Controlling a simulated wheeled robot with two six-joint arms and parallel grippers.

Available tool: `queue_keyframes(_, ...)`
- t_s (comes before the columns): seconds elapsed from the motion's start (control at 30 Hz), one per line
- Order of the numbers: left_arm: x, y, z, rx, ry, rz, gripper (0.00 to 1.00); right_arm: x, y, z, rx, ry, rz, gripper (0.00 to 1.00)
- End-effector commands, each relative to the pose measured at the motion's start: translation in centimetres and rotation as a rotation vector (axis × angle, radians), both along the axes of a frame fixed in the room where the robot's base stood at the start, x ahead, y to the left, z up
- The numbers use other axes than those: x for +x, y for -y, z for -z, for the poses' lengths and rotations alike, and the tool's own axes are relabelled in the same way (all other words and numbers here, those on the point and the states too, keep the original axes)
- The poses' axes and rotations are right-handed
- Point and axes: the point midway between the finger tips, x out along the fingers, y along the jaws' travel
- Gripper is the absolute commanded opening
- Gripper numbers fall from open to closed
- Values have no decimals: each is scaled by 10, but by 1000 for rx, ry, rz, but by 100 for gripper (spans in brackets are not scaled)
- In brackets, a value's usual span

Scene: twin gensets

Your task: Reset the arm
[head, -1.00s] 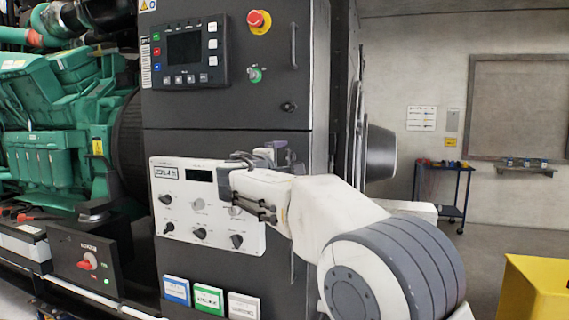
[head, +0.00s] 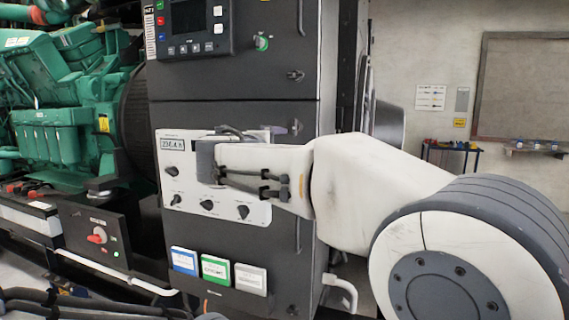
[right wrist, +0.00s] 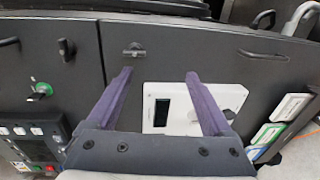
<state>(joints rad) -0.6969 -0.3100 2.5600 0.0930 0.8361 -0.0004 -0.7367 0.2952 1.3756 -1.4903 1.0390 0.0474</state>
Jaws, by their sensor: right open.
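My right arm (head: 385,185) reaches in from the right in the head view. Its wrist is in front of the white control panel (head: 250,208) on the dark cabinet and hides the panel's upper middle; the fingers are mostly hidden there. In the right wrist view my right gripper (right wrist: 158,76) is open, with two purple fingers apart and nothing between them. The white panel (right wrist: 158,128) and its dark display lie beyond the fingers. Whether the fingers touch the cabinet cannot be told. My left gripper is not in view.
A controller with a screen (head: 187,17) and a green knob (head: 262,42) sit above the panel. A red rotary switch (head: 97,236) is at left, below the green engine (head: 50,110). Coloured labels (head: 215,269) are below. A cart (head: 450,152) stands behind at right.

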Motion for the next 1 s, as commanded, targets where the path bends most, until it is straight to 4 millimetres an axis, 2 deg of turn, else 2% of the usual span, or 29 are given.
queue_keyframes(0.07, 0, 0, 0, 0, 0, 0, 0, -18, 11, 38, 63, -124, 3, 85)
queue_keyframes(0.17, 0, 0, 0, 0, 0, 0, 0, -55, 26, 99, 173, -321, 20, 85)
queue_keyframes(0.2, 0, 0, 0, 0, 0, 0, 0, -73, 32, 123, 220, -400, 32, 85)
queue_keyframes(0.27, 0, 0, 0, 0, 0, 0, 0, -103, 40, 158, 293, -515, 55, 85)
queue_keyframes(0.3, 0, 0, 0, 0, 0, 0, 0, -125, 45, 179, 341, -589, 74, 85)
queue_keyframes(0.37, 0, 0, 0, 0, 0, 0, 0, -159, 53, 209, 415, -695, 108, 85)
queue_keyframes(0.4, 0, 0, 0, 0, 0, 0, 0, -182, 57, 228, 466, -762, 132, 85)
queue_keyframes(0.5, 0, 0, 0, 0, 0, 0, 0, -236, 65, 265, 583, -904, 199, 85)
queue_keyframes(0.7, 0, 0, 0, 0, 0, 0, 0, -328, 75, 314, 786, -1111, 341, 85)
queue_keyframes(0.87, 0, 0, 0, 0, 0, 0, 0, -393, 81, 342, 944, -1235, 469, 85)
queue_keyframes(0.9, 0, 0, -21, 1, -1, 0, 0, -388, 79, 318, 940, -1229, 461, 85)
queue_keyframes(1.0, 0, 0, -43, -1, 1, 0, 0, -387, 79, 296, 935, -1227, 459, 85)
